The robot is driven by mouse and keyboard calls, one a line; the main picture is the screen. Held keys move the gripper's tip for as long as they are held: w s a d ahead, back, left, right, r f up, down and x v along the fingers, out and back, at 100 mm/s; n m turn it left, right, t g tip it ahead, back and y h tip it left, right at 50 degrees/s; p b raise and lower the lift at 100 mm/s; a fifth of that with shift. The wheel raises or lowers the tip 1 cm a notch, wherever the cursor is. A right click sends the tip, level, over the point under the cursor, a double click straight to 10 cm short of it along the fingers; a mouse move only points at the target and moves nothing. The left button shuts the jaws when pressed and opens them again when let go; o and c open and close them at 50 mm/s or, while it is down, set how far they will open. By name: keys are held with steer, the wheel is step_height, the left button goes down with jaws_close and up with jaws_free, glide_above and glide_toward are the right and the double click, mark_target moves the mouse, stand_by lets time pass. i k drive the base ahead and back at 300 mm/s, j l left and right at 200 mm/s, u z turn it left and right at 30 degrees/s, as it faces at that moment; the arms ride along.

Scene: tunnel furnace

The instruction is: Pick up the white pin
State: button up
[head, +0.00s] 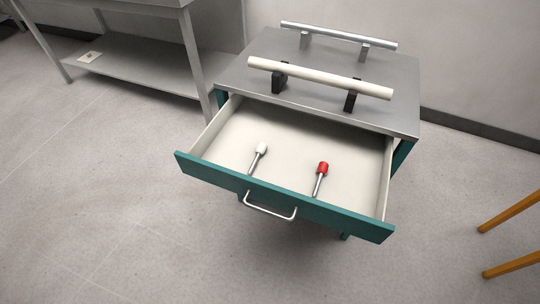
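The white pin (261,150) lies in the open drawer (208,136), left of its middle. It has a white head and a thin metal shank that points toward the drawer's front. A second pin with a red head (322,168) lies to its right in the same drawer, apart from it. My gripper is not in the head view.
The drawer's teal front (330,216) has a metal handle (270,208). Above the drawer is a grey cabinet top (235,75) with two raised bars. A metal table (130,80) stands at the left. Orange legs (512,265) show at the right. The floor in front is clear.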

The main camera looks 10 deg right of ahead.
mark_target(261, 147)
steer(key=u, duration=3.2)
steer(key=z, duration=2.75)
steer(key=i+j+z, duration=0.1)
steer(key=z, duration=0.15)
steer(key=i+j+z, duration=0.2)
steer(key=i+j, duration=0.35)
steer(key=i, duration=0.05)
